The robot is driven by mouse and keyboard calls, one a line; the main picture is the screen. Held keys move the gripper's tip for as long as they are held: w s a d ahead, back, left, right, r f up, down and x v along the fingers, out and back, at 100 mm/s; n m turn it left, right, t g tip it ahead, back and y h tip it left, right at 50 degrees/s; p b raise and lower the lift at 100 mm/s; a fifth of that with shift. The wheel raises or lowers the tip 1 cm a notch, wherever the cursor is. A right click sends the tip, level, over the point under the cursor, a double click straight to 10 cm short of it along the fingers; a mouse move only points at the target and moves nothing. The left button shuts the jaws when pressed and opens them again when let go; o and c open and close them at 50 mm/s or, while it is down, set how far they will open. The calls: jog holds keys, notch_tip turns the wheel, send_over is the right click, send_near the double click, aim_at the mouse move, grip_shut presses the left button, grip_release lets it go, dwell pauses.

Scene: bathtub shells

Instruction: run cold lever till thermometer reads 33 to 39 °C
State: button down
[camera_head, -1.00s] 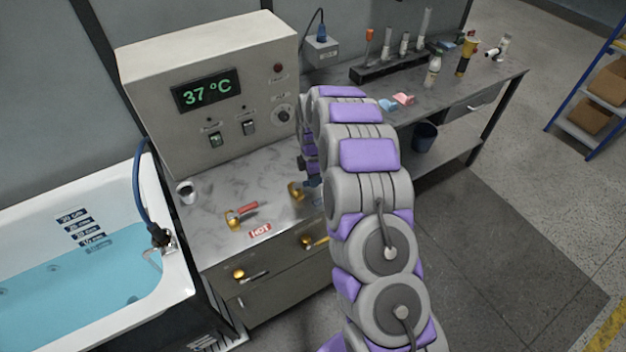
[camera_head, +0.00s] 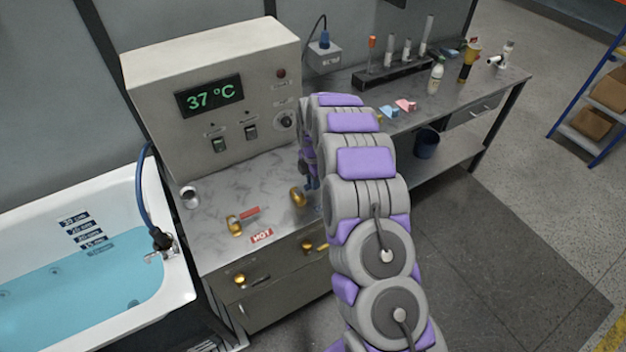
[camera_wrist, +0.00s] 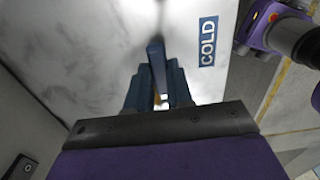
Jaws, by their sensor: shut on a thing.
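The thermometer display (camera_head: 210,96) on the grey control box reads 37 °C in green. The cold lever (camera_wrist: 157,68) is a dark blue handle in the wrist view, beside the blue COLD label (camera_wrist: 208,42). My gripper (camera_wrist: 158,88) is shut on the cold lever, with a finger on each side of it. In the head view my arm hides most of the gripper and lever; a brass fitting (camera_head: 298,196) shows at their left. The hot lever (camera_head: 249,212) is red on a brass fitting, behind the red HOT label (camera_head: 262,236).
The bathtub (camera_head: 180,292) on the left holds blue water, with a tap and hose at its rim. A white cup (camera_head: 190,196) stands on the counter. A rack of tubes (camera_head: 395,75) and bottles stand farther right. Grey floor lies open at right.

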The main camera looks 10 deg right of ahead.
jog(key=c, duration=1)
grip_release()
jog(key=shift+w, duration=0.15)
jog(key=shift+r, duration=0.1)
notch_tip(320, 180, up, 17)
jog(key=p, duration=0.1)
jog(key=shift+r, duration=0.1)
